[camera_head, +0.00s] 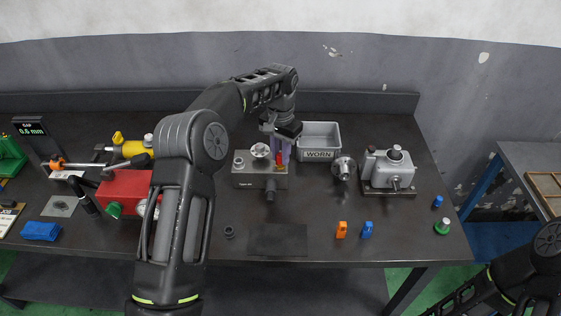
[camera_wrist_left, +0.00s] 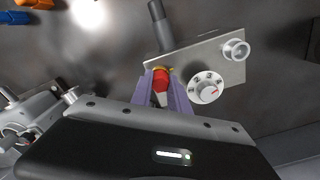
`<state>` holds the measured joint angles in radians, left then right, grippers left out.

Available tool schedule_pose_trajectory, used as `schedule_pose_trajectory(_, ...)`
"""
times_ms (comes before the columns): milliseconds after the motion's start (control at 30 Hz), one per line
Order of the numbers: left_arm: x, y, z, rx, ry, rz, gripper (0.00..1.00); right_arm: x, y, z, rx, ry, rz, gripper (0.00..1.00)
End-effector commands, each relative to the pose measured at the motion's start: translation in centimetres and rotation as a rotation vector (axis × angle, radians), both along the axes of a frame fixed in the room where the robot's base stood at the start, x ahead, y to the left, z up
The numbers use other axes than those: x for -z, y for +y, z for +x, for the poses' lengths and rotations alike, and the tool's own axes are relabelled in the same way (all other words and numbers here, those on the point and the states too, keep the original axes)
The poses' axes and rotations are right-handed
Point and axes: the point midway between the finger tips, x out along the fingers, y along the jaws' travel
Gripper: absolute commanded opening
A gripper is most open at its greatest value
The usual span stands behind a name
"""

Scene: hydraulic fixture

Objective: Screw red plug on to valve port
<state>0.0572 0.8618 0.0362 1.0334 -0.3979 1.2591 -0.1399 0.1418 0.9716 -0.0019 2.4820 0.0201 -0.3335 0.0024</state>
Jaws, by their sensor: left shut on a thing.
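My left gripper (camera_head: 279,153) points down over the grey valve block (camera_head: 248,180) in the middle of the table. It is shut on the red plug (camera_head: 281,157), which stands at the block's top right part. In the left wrist view the red plug (camera_wrist_left: 161,82) sits between the two purple fingers of my left gripper (camera_wrist_left: 164,92), with a brass-coloured ring (camera_wrist_left: 160,68) at its far end against the block (camera_wrist_left: 215,58). How far the plug is threaded cannot be seen. The block also carries a dial (camera_wrist_left: 206,88) and a silver port (camera_wrist_left: 236,50). My right gripper is out of view.
A grey bin marked WORN (camera_head: 319,135) stands close behind and right of the block. A silver fitting (camera_head: 343,168) and a grey machine (camera_head: 388,168) are to the right. A red box (camera_head: 125,190) is left. Orange (camera_head: 342,229) and blue (camera_head: 367,229) pieces lie in front.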

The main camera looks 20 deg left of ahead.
Motion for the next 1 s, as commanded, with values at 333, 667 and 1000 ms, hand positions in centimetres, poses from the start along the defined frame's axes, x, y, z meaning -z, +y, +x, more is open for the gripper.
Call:
schedule_pose_trajectory(333, 0.1, 0.0, 0.0, 0.425, 0.001, 0.000, 0.32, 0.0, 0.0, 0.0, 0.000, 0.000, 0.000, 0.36)
schedule_pose_trajectory(667, 0.1, 0.0, 0.0, 0.423, 0.001, 0.000, 0.46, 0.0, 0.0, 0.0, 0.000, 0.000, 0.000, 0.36)
schedule_pose_trajectory(1000, -1.9, -0.4, -0.4, 0.422, -0.003, 0.000, 0.46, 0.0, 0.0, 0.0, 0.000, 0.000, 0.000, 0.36)
